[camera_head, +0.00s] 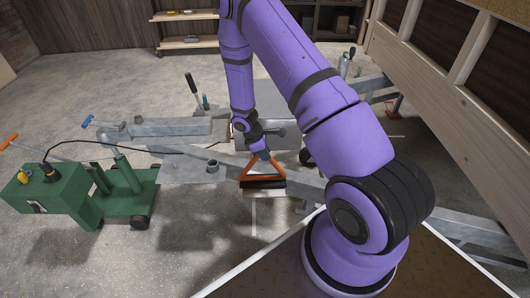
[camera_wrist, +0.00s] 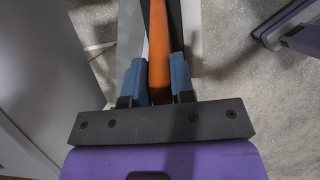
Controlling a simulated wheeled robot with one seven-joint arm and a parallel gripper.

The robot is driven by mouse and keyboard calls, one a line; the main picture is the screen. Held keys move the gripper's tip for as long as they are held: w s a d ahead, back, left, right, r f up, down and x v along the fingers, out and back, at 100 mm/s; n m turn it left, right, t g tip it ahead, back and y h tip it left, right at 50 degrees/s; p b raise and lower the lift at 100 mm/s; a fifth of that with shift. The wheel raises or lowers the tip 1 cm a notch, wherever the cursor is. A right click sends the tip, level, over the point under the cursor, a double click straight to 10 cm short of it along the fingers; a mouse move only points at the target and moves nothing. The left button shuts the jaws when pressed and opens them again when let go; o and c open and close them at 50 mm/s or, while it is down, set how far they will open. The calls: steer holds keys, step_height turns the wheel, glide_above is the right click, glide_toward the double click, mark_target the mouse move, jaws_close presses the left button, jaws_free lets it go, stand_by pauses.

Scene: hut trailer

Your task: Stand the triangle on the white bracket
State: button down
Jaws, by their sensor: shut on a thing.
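The orange warning triangle (camera_head: 246,171) stands roughly upright with its dark base low, in the middle of the head view. My gripper (camera_head: 262,154) is at its top, pointing down. In the wrist view, the blue fingers of my gripper (camera_wrist: 159,80) are shut on an orange bar of the triangle (camera_wrist: 158,42). A pale plate, seemingly the white bracket (camera_head: 268,194), shows right under the triangle's base at the trailer frame. I cannot tell whether the base touches it. My arm and the triangle hide part of this spot.
A grey metal trailer frame (camera_head: 300,183) runs under and beside the triangle. A green wheeled machine (camera_head: 65,197) stands at the left on the concrete floor. The wooden hut wall (camera_head: 450,110) rises at the right. Open floor (camera_head: 190,250) lies at the front left.

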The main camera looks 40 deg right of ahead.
steer(key=shift+f, duration=0.25)
steer(key=c, duration=1)
jaws_free()
steer(key=shift+o, duration=0.2)
steer(key=shift+r, duration=0.1)
steer(key=v, duration=1.2)
steer(key=shift+r, duration=0.4)
steer(key=shift+a, duration=0.15)
